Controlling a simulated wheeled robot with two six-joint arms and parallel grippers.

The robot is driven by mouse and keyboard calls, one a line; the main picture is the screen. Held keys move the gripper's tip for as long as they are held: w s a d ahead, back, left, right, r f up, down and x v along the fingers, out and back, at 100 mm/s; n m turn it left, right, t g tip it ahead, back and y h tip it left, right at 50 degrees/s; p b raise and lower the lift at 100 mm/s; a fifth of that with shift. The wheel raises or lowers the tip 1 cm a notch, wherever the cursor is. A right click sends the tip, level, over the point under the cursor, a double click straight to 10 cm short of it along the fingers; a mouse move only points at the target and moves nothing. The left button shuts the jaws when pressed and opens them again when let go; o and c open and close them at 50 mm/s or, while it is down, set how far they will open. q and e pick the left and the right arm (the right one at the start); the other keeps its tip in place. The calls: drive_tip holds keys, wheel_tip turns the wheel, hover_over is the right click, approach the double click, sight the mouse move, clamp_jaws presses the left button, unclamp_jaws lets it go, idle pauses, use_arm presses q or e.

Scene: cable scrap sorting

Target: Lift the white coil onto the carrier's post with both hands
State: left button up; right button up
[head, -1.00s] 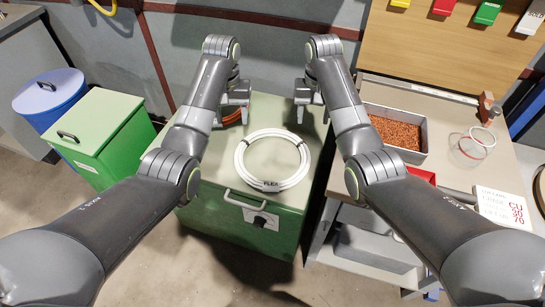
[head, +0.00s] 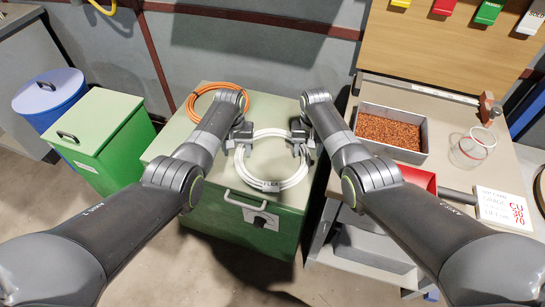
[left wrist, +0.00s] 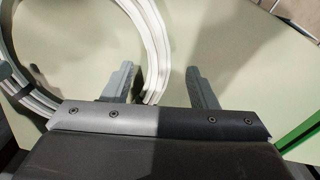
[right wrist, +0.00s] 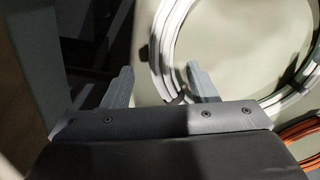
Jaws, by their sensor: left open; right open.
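The white coil (head: 289,182) lies flat on top of the green cabinet (head: 165,145), with dark ties around it. My left gripper (head: 241,142) is open at the coil's left side. In the left wrist view its two fingers (left wrist: 162,85) stand on either side of the white strands (left wrist: 156,45). My right gripper (head: 301,141) is open at the coil's right side. In the right wrist view its fingers (right wrist: 162,85) also straddle the white strands (right wrist: 163,45). I cannot make out the carrier's post in any view.
An orange coil (head: 192,104) lies behind on the cabinet top, partly hidden by my left arm. On the right, a bench holds a tray of copper granules (head: 393,132), a red tray (head: 419,178) and a clear cup (head: 470,148). Green (head: 98,135) and blue bins stand left.

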use_arm(q)
drive_tip(key=shift+f, duration=1.35)
use_arm(e)
drive_tip(key=shift+f, duration=1.35)
use_arm(q)
clamp_jaws()
use_arm(e)
clamp_jaws()
